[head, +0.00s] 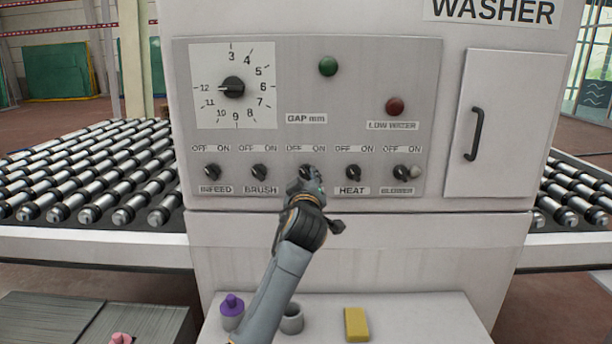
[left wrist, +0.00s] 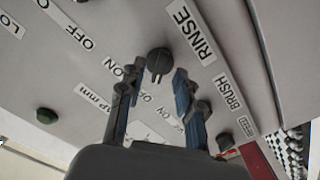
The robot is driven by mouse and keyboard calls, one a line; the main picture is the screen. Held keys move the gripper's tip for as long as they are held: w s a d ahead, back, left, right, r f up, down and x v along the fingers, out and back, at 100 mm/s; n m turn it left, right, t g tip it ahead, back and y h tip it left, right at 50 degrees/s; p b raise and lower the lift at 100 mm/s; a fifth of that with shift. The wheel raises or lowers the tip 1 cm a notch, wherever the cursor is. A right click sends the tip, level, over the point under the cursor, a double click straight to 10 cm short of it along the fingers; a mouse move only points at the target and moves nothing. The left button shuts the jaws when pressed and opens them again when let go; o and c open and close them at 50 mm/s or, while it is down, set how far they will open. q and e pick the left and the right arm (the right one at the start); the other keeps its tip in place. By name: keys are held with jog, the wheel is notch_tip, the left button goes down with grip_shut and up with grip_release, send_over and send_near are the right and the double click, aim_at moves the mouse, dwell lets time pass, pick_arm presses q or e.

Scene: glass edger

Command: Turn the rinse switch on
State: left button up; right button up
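The rinse switch is a small black knob (head: 306,171) in the middle of the bottom row on the washer's grey panel (head: 300,70). My left gripper (head: 306,182) is in front of it and hides its label in the head view. In the left wrist view the knob (left wrist: 159,62) shows beside the RINSE label (left wrist: 190,33). The two fingertips of my left gripper (left wrist: 156,84) are apart, one on each side just below the knob, with a gap between them. I cannot tell whether they touch it, or which way the knob points. My right gripper is not in view.
The brush knob (head: 260,172) and heat knob (head: 353,172) flank the rinse knob. A green lamp (head: 327,66) and red lamp (head: 395,106) sit above. A purple-topped bottle (head: 232,309), grey cup (head: 291,321) and yellow block (head: 356,324) stand on the ledge below.

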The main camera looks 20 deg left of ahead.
pick_arm(q)
jog(key=shift+x, duration=0.9)
grip_shut()
